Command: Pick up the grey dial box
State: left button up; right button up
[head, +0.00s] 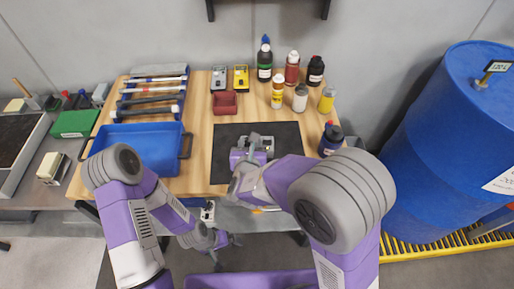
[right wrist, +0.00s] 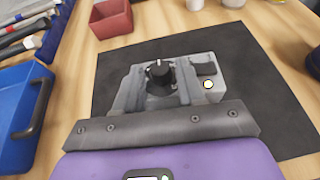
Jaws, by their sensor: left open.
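The grey dial box (head: 268,146) lies on the black mat (head: 225,165) in the head view, partly hidden by my right gripper (head: 252,150). In the right wrist view the box (right wrist: 208,88) shows a black round dial and a dark block on top. My right gripper's fingers (right wrist: 158,85) stand apart, one to each side of the dial. The box reaches past the right-hand finger, and I cannot tell whether the fingers press on it. My left gripper (head: 228,241) is open and empty, low in front of the table edge.
A red bin (head: 224,103), a grey device (head: 219,79) and a yellow device (head: 241,78) stand behind the mat. Several bottles (head: 293,68) stand at back right. A blue tray (head: 160,148) and several tools (head: 150,97) lie left. A blue drum (head: 440,160) stands right.

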jog(key=shift+w, duration=0.1)
grip_shut()
jog(key=shift+r, duration=0.1)
